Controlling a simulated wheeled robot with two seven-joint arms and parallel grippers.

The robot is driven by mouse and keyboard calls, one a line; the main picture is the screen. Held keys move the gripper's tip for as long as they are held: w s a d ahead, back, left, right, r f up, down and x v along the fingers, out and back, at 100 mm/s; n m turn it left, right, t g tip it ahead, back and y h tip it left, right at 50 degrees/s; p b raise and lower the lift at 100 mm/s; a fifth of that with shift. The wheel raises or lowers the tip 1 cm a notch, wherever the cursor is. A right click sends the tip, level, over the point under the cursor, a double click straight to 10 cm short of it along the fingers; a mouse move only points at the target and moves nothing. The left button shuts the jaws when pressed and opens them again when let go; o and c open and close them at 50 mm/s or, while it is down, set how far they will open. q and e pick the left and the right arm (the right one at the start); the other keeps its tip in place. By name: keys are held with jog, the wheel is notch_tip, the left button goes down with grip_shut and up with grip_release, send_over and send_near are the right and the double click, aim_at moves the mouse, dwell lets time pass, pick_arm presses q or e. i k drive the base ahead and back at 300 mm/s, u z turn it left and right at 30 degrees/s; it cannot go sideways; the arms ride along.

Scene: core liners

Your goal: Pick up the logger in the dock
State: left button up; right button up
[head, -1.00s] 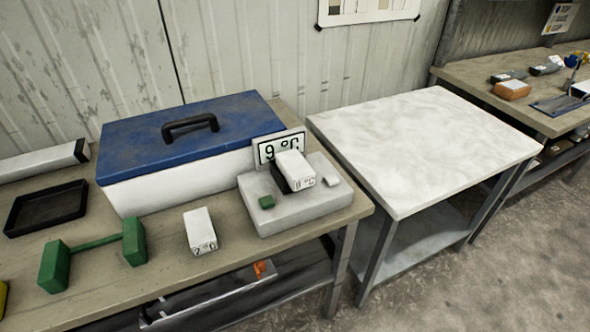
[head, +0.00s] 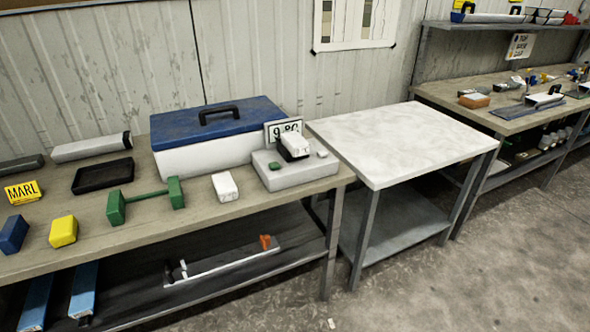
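The dock (head: 293,176) is a grey block at the right end of the left workbench, with a sign behind it that reads about 9 °C. The logger in the dock (head: 296,143) is a small white box with a dark part beneath or beside it, tilted on top of the dock. A similar white logger (head: 225,186) lies on the bench just left of the dock. Small print on its front is too small to read. Neither of my grippers is in view.
A green dumbbell-shaped object (head: 145,197), a black tray (head: 103,177) and a yellow block (head: 64,231) lie to the left. A pale-topped table (head: 410,143) on the right is bare. Floor in front is open.

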aim_at(294, 143)
jog(key=u, duration=1.25)
jog(key=i, duration=1.15)
jog(key=z, duration=0.1)
